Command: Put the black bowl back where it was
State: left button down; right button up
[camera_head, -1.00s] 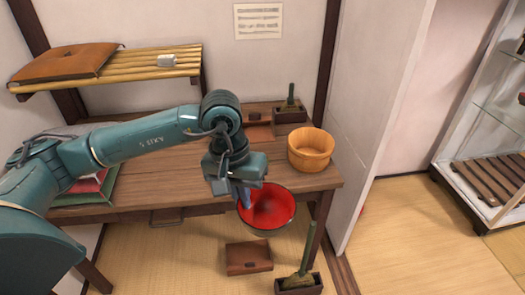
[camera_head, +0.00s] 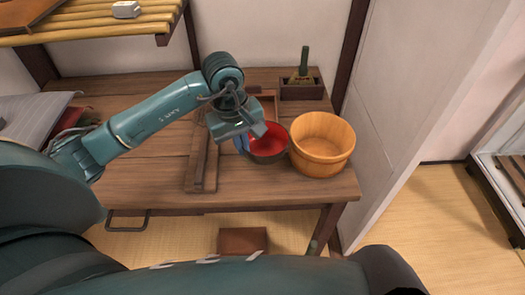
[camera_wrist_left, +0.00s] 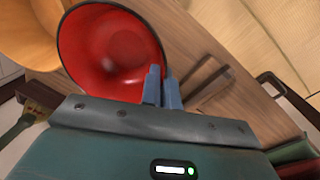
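The black bowl (camera_head: 268,150), dark outside and red inside, is over the right part of the wooden table, just left of the round wooden tub (camera_head: 322,148). My left gripper (camera_head: 243,143) is at the bowl's left rim. In the left wrist view the blue fingers (camera_wrist_left: 161,88) are shut on the rim of the bowl (camera_wrist_left: 105,55), one on each side of its wall. The bowl looks about level. I cannot tell whether its base touches the tabletop. My right gripper is not in view.
A long wooden frame (camera_head: 203,155) lies on the table left of the bowl. A planter box (camera_head: 302,85) stands at the back right. A slatted shelf (camera_head: 90,26) hangs at the upper left. A brown box (camera_head: 243,241) is on the floor in front. The tabletop's front right is bare.

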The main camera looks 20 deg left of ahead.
pick_arm(q)
notch_tip(320, 180, down, 6)
jog(key=shift+s+f, duration=0.15)
jog(key=shift+f, duration=0.3)
jog(key=shift+f, duration=0.1)
jog(key=shift+f, duration=0.15)
jog(key=c, duration=1.7)
grip_release()
